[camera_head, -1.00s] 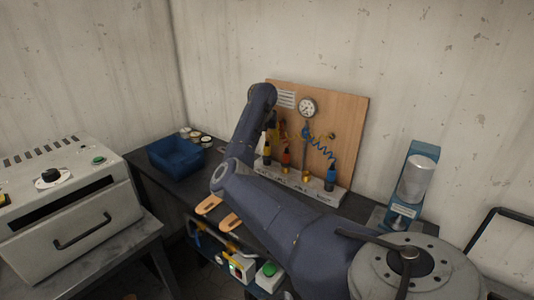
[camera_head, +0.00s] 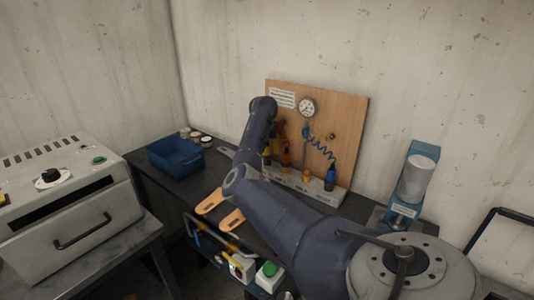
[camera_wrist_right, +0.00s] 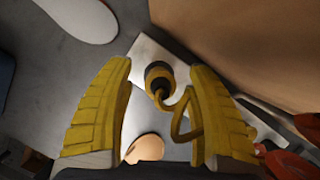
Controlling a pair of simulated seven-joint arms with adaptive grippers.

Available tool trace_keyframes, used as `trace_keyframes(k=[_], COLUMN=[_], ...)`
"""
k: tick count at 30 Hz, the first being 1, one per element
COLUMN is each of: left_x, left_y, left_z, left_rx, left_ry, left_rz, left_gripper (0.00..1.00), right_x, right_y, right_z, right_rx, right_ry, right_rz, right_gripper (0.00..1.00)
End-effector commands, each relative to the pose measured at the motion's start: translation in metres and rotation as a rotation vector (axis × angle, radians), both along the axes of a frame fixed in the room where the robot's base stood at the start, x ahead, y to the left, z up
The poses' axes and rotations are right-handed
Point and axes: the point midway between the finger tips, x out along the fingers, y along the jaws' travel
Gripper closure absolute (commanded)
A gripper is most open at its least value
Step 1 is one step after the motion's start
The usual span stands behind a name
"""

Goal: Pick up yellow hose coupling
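The yellow hose coupling (camera_wrist_right: 159,76) shows in the right wrist view, with a dark collar and a curled yellow hose. It stands at a light metal strip, between the fingertips of my right gripper (camera_wrist_right: 160,68). The yellow fingers are spread, with a visible gap on the left; the hose passes close to the right finger. In the head view the coupling (camera_head: 267,157) is a small yellow and black piece at the board's left, partly hidden by my right arm. My right gripper is mostly hidden there. My left gripper is not in view.
A wooden board (camera_head: 345,120) with a gauge (camera_head: 307,106) stands behind. A red coupling (camera_head: 286,158) and a blue coupling (camera_head: 330,178) stand to the right. A blue bin (camera_head: 175,158) and sandal soles (camera_head: 231,220) lie on the dark bench.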

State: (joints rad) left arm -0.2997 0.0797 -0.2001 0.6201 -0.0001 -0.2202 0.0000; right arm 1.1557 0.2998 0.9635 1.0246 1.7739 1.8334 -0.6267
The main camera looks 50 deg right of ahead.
Motion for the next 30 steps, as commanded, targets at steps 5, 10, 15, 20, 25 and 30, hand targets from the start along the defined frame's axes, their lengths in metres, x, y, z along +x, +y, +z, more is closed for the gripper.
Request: trace_keyframes(k=[5, 10, 15, 20, 25, 30], left_x=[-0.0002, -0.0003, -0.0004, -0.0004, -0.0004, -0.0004], left_y=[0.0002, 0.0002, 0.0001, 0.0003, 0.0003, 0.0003], left_z=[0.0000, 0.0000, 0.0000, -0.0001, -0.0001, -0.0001], left_rx=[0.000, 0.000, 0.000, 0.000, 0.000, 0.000], left_ry=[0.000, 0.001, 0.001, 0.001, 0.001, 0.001], left_rz=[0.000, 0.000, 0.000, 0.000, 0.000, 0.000], left_gripper=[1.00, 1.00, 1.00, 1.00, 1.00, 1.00], right_x=[0.0000, 0.0001, 0.0001, 0.0000, 0.0000, 0.0001], right_y=[0.0000, 0.0001, 0.0001, 0.0000, 0.0000, -0.0002], right_z=[0.0003, 0.0004, 0.0004, 0.0004, 0.0003, 0.0037], right_rx=[0.000, 0.000, 0.000, 0.000, 0.000, -0.001], right_ry=[0.000, 0.000, 0.000, 0.000, 0.000, 0.000], right_rz=[0.000, 0.000, 0.000, 0.000, 0.001, 0.001], right_gripper=[0.64, 0.84, 1.00, 1.00, 1.00, 1.00])
